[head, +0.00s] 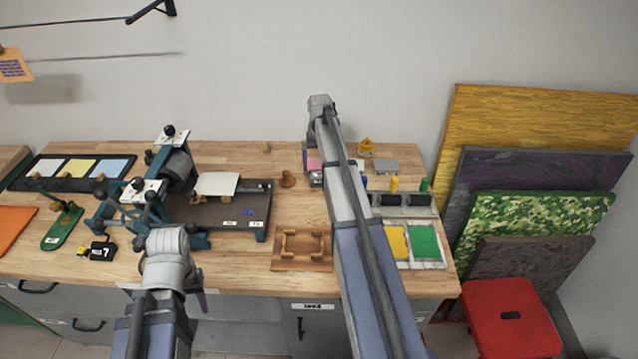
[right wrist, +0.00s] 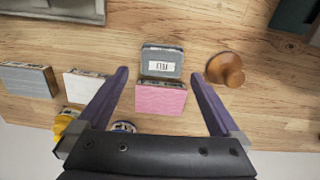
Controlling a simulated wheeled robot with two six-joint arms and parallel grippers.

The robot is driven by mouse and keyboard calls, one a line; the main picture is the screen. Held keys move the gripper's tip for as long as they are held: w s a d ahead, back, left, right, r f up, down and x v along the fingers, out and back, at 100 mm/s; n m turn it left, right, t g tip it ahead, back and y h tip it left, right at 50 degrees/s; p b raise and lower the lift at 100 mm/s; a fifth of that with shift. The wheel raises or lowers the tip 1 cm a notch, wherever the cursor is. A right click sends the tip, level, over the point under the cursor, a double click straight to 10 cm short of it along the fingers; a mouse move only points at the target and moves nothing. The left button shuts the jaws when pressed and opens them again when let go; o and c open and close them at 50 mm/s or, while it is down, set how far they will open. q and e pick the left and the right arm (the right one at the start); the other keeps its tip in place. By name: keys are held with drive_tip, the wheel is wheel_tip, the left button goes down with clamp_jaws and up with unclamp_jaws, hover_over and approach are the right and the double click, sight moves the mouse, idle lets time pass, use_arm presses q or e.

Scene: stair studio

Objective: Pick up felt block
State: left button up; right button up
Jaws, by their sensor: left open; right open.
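The felt block (right wrist: 162,62) is a small grey block with a white label, lying on the wooden bench. In the right wrist view it sits between the tips of my open right gripper (right wrist: 160,76), with clear gaps to both purple fingers and nothing held. A pink block (right wrist: 161,97) lies right against it, nearer the gripper's palm. In the head view my right arm hides most of this spot; a bit of the felt block (head: 316,179) shows beside it. My left gripper (head: 203,300) is at the bench's front edge, mostly hidden by its wrist, with one purple finger showing.
A round wooden knob (right wrist: 226,70) stands close beside one right finger. A white block (right wrist: 87,85) and a blue-grey block (right wrist: 28,78) lie beyond the other finger. A press (head: 172,170) fills the left bench; a wooden frame (head: 302,262) lies at the front.

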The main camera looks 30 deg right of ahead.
sight(319, 175)
drive_tip(key=shift+s+a+f+b, duration=0.1)
drive_tip(key=shift+f+b, duration=1.25)
drive_tip(key=shift+s+a+f+b, duration=0.1)
drive_tip(key=shift+f+b, duration=1.2)
drive_tip(key=shift+r, duration=0.1)
drive_tip(key=shift+c, duration=0.2)
drive_tip(key=c, duration=1.2)
